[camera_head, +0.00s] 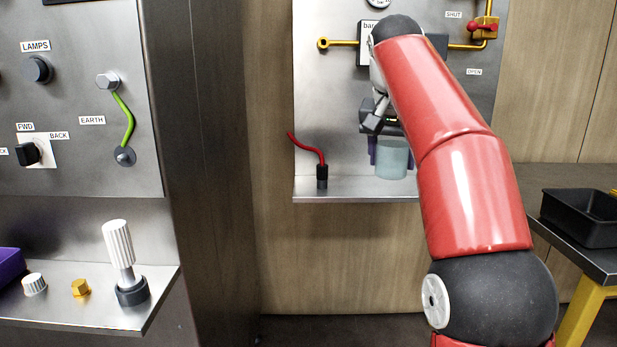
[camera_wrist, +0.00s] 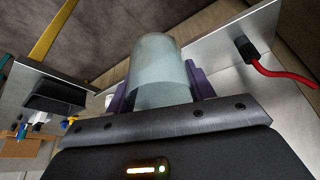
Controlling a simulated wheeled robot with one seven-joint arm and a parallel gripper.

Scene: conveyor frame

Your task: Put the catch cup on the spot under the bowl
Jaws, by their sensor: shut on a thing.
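The catch cup (camera_head: 393,162) is a pale blue, translucent cylinder. It is low in front of the steel panel, close to the shelf (camera_head: 345,188); I cannot tell whether it touches the shelf. My gripper (camera_head: 390,154) is shut on it, with purple fingers at its sides. In the wrist view the cup (camera_wrist: 158,68) sits between both fingers. The bowl and the spot under it cannot be made out; my red arm covers much of the panel.
A red lead in a black socket (camera_head: 322,176) stands on the shelf left of the cup. Yellow pipes and a red-handled valve (camera_head: 484,27) are higher up. A black tray (camera_head: 580,217) is on the right bench. A control cabinet (camera_head: 75,100) stands left.

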